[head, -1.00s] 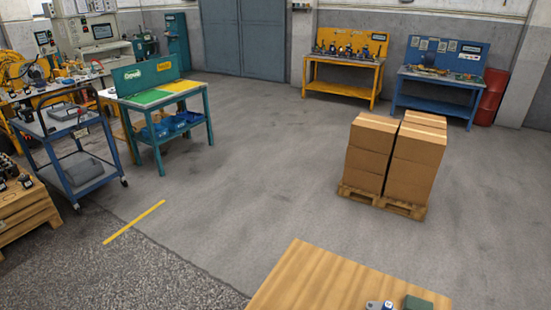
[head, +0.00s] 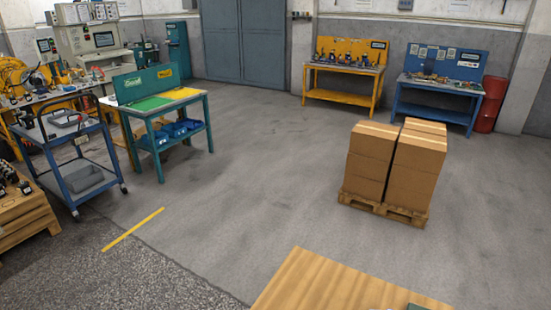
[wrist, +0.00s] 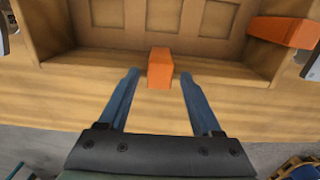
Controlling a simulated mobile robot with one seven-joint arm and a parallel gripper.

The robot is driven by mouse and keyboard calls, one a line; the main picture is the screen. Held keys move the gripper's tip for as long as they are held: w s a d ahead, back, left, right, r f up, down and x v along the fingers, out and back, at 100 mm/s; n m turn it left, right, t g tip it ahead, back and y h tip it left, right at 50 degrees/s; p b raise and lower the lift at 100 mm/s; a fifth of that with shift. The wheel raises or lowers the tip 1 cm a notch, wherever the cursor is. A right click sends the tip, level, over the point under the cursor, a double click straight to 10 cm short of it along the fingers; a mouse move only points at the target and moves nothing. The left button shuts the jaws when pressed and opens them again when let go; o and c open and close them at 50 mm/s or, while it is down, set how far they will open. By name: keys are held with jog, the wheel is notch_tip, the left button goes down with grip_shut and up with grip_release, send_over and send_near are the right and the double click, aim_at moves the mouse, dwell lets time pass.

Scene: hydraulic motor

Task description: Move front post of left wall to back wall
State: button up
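In the wrist view an orange post (wrist: 160,66) stands at the near rim of a wooden box (wrist: 225,68). My gripper (wrist: 159,76) is open, with its two blue fingers pointing at the post. In the picture the fingertips lie to the left and right of the post, with a gap on each side. I cannot tell whether the tips are at its height. A second orange post (wrist: 281,31) lies against the right wall of the box. I cannot tell which post is the front post of the left wall. The gripper is not in the head view.
The box has a recessed floor with wooden dividers at its far side. Grey metal parts (wrist: 312,65) show at the right edge. In the head view a wooden table top (head: 330,285) is at the bottom, and a pallet of cartons (head: 395,165) stands beyond on open floor.

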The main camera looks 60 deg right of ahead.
jog(key=shift+o, duration=0.2)
notch_tip(320, 180, up, 13)
jog(key=shift+w, duration=0.15)
dwell(0.5)
jog(key=shift+w, duration=0.1)
